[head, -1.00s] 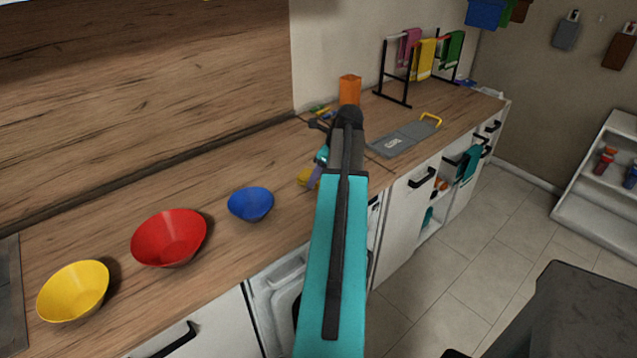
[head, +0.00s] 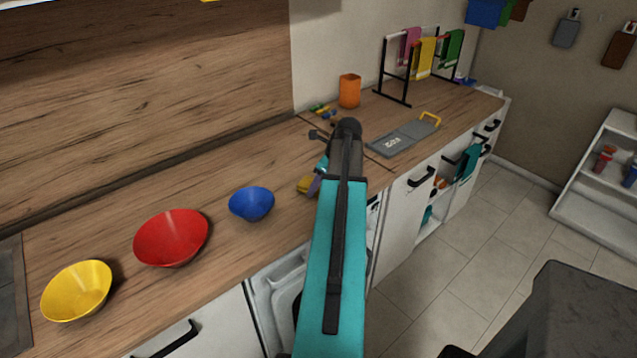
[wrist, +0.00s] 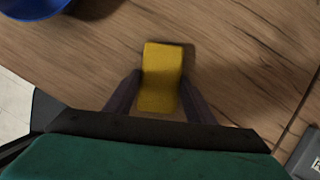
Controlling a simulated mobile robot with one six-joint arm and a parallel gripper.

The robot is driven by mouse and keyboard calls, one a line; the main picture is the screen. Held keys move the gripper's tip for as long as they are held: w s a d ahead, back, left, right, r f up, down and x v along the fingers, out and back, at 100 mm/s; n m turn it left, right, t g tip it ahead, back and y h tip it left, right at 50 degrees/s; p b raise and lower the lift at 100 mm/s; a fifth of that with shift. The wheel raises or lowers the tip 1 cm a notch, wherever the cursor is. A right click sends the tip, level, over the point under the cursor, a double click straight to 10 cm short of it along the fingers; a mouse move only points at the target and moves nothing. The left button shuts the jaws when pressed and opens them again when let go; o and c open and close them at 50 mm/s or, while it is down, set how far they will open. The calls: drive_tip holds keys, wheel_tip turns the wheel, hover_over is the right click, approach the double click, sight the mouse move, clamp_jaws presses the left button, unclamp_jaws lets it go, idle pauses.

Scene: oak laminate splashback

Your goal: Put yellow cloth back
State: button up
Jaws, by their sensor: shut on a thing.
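Another yellow cloth (head: 423,59) hangs on the black towel rack (head: 382,70) at the back, between a pink and a green one.
Blue (head: 251,204), red (head: 171,238) and yellow (head: 77,290) bowls stand left of my gripper. An orange cup (head: 349,91) and small coloured items (head: 321,111) stand behind it. A grey board (head: 402,138) with a yellow handle lies to the right.

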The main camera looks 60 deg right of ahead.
drive_tip(key=shift+f, duration=0.15)
drive_tip(key=o, duration=0.9)
drive_tip(key=shift+o, duration=0.2)
drive_tip(key=b+v, duration=0.2)
drive_tip(key=v, duration=1)
idle(0.7)
